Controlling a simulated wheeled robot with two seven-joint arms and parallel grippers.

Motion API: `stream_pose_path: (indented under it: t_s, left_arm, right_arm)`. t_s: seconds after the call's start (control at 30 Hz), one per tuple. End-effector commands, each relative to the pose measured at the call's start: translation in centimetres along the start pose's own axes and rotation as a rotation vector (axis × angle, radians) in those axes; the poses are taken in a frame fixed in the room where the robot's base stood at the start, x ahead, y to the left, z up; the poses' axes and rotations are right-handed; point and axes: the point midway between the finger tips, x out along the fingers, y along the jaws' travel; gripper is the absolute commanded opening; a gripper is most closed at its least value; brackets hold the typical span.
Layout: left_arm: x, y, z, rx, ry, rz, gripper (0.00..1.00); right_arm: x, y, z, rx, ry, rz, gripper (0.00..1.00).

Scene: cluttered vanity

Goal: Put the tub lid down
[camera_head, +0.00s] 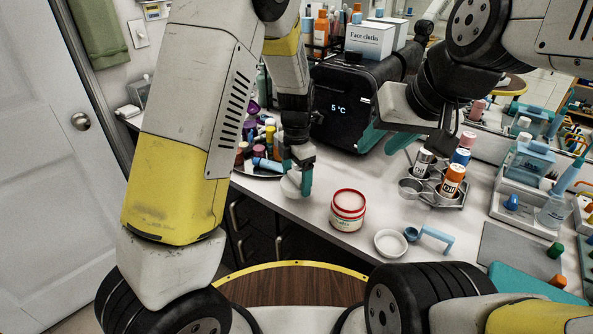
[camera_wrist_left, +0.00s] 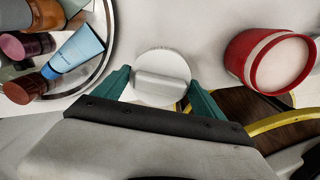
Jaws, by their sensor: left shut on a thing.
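The tub lid (camera_head: 291,185) is a white disc with a raised grip bar. My left gripper (camera_head: 301,180) is shut on it near the counter's front edge. In the left wrist view the lid (camera_wrist_left: 162,65) sits between the two green fingertips; I cannot tell whether it touches the counter. The red tub (camera_head: 347,212) stands upright to the right of the lid, with pale contents showing inside its red rim. It also shows in the left wrist view (camera_wrist_left: 268,60). My right gripper (camera_head: 388,138) is open and empty, in front of the black box-shaped device.
A tray of bottles and tubes (camera_head: 262,172) stands left of the lid. The black device (camera_head: 345,105) is behind. A metal caddy (camera_head: 440,193) holds bottles. Counter between lid and tub is clear.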

Motion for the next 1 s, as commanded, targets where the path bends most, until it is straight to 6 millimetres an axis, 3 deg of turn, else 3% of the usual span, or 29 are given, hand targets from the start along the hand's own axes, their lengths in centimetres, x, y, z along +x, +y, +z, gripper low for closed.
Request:
stream_pose_path:
  t_s: [0.17, 0.53, 0.57, 0.63, 1.0]
  left_arm:
    - [2.9, -0.2, -0.2, 0.000, 0.006, -0.005, 0.32]
    - [3.3, -0.3, -0.1, 0.001, 0.004, -0.004, 0.32]
    - [3.3, -0.3, -0.1, 0.001, 0.004, -0.003, 0.85]
    - [3.3, -0.3, -0.1, 0.001, 0.003, -0.003, 0.98]
    - [2.5, -0.2, 0.0, 0.001, 0.001, -0.001, 1.00]
  right_arm:
    - [0.0, 0.0, 0.0, 0.000, 0.000, 0.000, 0.36]
    - [0.0, 0.0, 0.0, 0.000, 0.000, 0.000, 0.36]
    - [0.0, 0.0, 0.0, 0.000, 0.000, 0.000, 0.36]
    - [0.0, 0.0, 0.0, 0.000, 0.000, 0.000, 0.36]
    - [0.0, 0.0, 0.0, 0.000, 0.000, 0.000, 0.36]
